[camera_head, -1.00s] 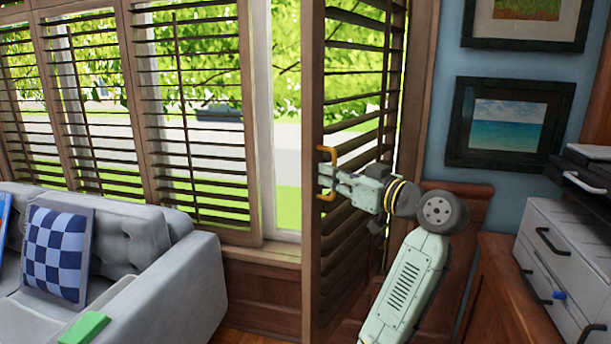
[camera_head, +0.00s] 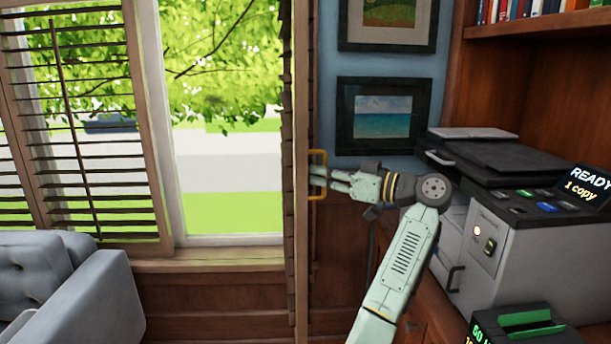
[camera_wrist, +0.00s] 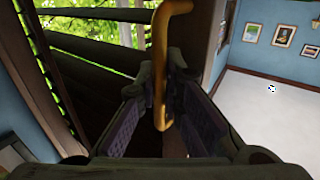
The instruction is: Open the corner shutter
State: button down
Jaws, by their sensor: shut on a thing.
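The corner shutter (camera_head: 301,120) stands almost edge-on to the head camera, swung out from the window, with bare glass to its left. Its yellow handle (camera_head: 318,155) is on the side facing right. My gripper (camera_head: 322,176) reaches in from the right and is shut on the handle. In the wrist view the handle (camera_wrist: 160,65) runs between the two finger pads of my gripper (camera_wrist: 155,122). Dark slats of the shutter (camera_wrist: 95,45) fill the upper left there. The fingertips are partly hidden.
A printer (camera_head: 500,200) on a wooden cabinet stands close to the right of my arm. A grey sofa (camera_head: 90,300) is at lower left. Another slatted shutter (camera_head: 90,130) covers the window further left. Framed pictures (camera_head: 383,115) hang on the blue wall behind.

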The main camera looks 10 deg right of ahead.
jog(key=shift+d+f, duration=0.15)
jog(key=shift+d, duration=0.15)
jog(key=c, duration=1.7)
grip_release()
jog(key=shift+s, duration=0.1)
jog(key=shift+d, duration=0.1)
jog(key=v, duration=1.1)
jog(key=shift+s+d, duration=0.25)
jog(key=shift+s, duration=0.1)
